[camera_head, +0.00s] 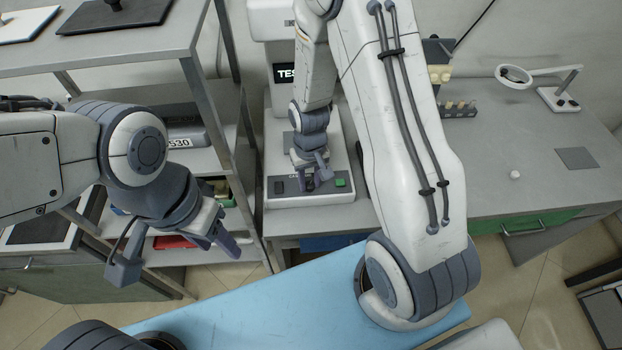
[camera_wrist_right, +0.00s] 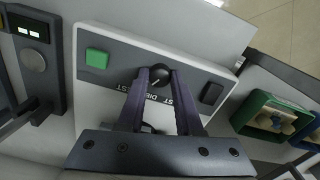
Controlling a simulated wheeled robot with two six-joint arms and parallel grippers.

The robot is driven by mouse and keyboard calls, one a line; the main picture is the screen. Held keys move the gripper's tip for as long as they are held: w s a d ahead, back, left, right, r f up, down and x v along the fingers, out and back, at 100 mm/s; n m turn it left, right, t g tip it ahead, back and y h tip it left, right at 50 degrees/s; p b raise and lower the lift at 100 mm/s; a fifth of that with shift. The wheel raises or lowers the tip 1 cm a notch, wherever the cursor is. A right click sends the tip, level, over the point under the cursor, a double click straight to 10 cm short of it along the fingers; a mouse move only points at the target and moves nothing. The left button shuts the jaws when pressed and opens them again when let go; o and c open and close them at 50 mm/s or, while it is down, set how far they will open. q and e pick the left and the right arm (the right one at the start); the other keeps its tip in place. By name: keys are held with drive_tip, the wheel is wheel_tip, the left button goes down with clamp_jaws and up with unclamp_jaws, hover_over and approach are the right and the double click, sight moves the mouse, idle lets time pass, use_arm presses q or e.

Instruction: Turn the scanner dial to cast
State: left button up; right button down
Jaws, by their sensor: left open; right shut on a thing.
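The scanner (camera_head: 355,150) is a white machine on the bench at the middle of the head view. Its dark display (camera_head: 286,73) shows letters starting "TES", cut off by my right arm. In the right wrist view the dial (camera_wrist_right: 160,70) is a small round black knob with a light pointer line, on the scanner's front panel. My right gripper (camera_wrist_right: 161,76) is shut on the dial, with a finger on each side. Panel lettering beside it is upside down and partly covered by the fingers. My left gripper (camera_head: 225,241) is open and empty, left of the scanner, in front of the shelves.
A green button (camera_wrist_right: 96,58) and a black switch (camera_wrist_right: 212,92) flank the dial. A metal shelf rack (camera_head: 190,65) stands left of the scanner. The right bench (camera_head: 490,150) carries a magnifier lamp (camera_head: 514,76) and a small white ball (camera_head: 515,174).

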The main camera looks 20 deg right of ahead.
sight(310, 184)
drive_tip(key=n, duration=1.1)
drive_tip(key=shift+n+p, duration=0.4)
drive_tip(key=shift+n, duration=1.7)
drive_tip(key=c, duration=0.6)
unclamp_jaws()
wheel_tip(310, 184, up, 10)
drive_tip(key=shift+r, duration=0.25)
